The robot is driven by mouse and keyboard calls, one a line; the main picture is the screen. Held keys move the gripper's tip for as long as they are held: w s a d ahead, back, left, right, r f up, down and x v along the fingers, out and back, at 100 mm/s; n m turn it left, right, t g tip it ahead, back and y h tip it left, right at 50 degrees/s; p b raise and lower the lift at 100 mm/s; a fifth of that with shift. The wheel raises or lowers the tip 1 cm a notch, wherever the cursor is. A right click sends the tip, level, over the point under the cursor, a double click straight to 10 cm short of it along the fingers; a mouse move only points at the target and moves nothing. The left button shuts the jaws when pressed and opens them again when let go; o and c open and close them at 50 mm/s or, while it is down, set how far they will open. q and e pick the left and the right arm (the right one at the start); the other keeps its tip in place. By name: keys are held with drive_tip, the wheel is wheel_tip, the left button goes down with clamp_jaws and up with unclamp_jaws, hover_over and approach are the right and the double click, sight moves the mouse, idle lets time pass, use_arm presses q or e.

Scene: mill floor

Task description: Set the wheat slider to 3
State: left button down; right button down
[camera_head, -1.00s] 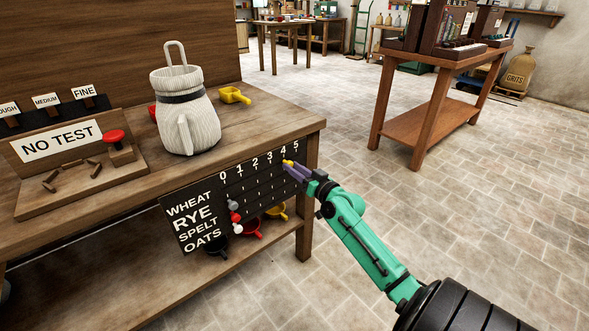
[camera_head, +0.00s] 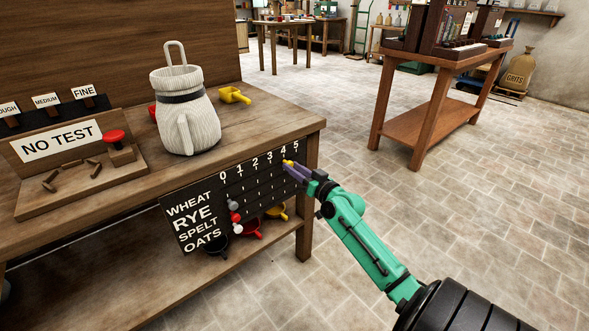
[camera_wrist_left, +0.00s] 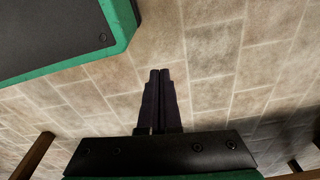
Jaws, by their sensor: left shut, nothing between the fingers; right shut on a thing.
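The black slider board (camera_head: 254,197) hangs on the bench front, with rows WHEAT, RYE, SPELT and OATS and numbers 0 to 5 along the top. The yellow wheat knob (camera_head: 287,162) is in the top row, roughly under the 4. My right gripper (camera_head: 292,166) is shut on it, its purple fingers partly hiding it. The other knobs, grey (camera_head: 233,205), red (camera_head: 235,217) and white (camera_head: 238,228), sit at the left, near 0. My left gripper (camera_wrist_left: 160,73) is shut and empty above the tiled floor in the left wrist view.
The wooden bench (camera_head: 245,119) carries a pale ribbed jug (camera_head: 188,118), a yellow scoop (camera_head: 234,95) and a NO TEST stand (camera_head: 62,140) with a red knob. The floor to the right is clear up to another table (camera_head: 440,122).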

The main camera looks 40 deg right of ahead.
use_arm(q)
drive_tip(key=shift+r, duration=0.1)
idle(0.3)
